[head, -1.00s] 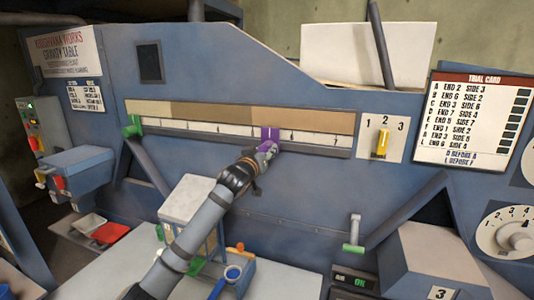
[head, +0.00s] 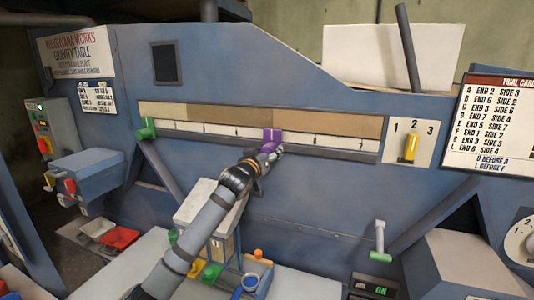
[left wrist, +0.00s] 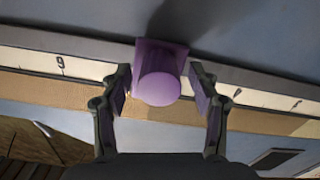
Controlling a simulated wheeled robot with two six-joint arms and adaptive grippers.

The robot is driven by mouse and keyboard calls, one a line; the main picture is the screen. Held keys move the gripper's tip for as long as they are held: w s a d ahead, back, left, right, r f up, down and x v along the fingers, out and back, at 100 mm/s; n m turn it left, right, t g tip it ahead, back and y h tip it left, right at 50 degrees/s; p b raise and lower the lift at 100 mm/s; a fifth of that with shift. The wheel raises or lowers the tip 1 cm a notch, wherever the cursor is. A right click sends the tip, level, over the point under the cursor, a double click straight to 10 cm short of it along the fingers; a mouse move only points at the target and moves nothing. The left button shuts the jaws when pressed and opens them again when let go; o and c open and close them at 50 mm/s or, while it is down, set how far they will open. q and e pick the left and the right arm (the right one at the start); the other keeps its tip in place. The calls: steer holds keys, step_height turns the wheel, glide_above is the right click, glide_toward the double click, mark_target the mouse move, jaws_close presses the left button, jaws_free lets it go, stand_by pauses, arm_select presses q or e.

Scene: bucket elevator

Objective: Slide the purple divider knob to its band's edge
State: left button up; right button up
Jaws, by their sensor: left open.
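The purple divider knob (head: 272,136) sits on the long scale rail (head: 338,145), left of the mark 6. My left gripper (head: 270,151) is at the knob, in front of the panel. In the left wrist view the knob (left wrist: 160,88) shows as a round purple stub on a square plate, between the two spread fingers (left wrist: 160,92). The fingers are open, one on each side; I cannot tell whether either touches it. Above the scale runs a strip of tan and brown bands (head: 230,115). The band edge near the knob is hard to make out. My right gripper is not in view.
A green block (head: 147,130) sits at the rail's left end. A yellow selector (head: 411,147) stands right of the rail, and a trial card (head: 500,125) hangs further right. A grey box (head: 205,202) stands below my left arm. Clear rail lies on both sides of the knob.

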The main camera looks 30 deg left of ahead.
arm_select(q)
steer(key=v, duration=0.7)
steer(key=shift+s, duration=0.2)
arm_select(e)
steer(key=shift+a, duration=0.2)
arm_select(q)
steer(key=shift+s, duration=0.1)
stand_by(0.3)
